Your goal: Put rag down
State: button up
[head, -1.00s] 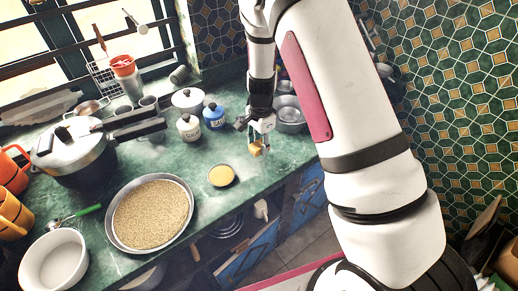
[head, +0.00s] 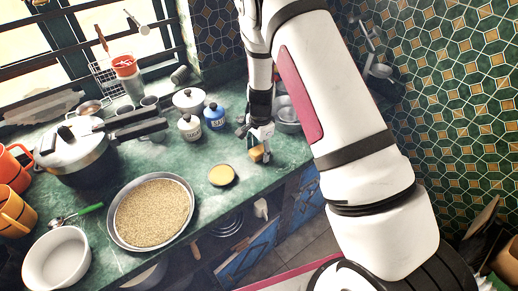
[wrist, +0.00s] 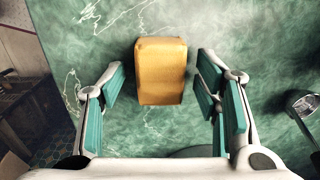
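The rag appears as a yellow-orange folded block (wrist: 161,72); it looks to lie on the green marble counter (wrist: 60,30). In the head view the block (head: 257,154) is near the counter's front right edge, just under my gripper (head: 261,141). In the wrist view my gripper (wrist: 161,66) is open. Its teal-padded fingers stand left and right of the block with a clear gap on each side, so it does not grip the block.
A round yellow-topped piece (head: 221,175) and a pan of grain (head: 152,212) lie left of the gripper. Blue (head: 215,116) and white (head: 189,127) jars and metal bowls (head: 287,114) stand behind. Bare counter surrounds the block.

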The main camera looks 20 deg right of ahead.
jog(key=shift+r, duration=0.1)
notch_tip(320, 180, up, 12)
jog(key=b, duration=0.1)
notch_tip(320, 180, up, 18)
jog(key=n+t+y, duration=0.1)
jog(key=n+t, duration=0.1)
jog(key=n, duration=0.4)
send_over(260, 150)
jog(key=s+a, duration=0.1)
jog(key=s, duration=0.9)
jog(key=s+r+n+t, duration=0.1)
jog(key=s+r+n, duration=0.1)
jog(key=s, duration=0.4)
jog(key=s+r+n+t, duration=0.1)
jog(key=s+r+n, duration=0.2)
jog(key=s, duration=0.3)
jog(key=s+r+n+t+h, duration=0.1)
jog(key=s+r+n, duration=0.1)
jog(key=s, duration=0.4)
jog(key=shift+d+r+n, duration=0.2)
jog(key=shift+d+n, duration=0.2)
jog(key=shift+n, duration=0.3)
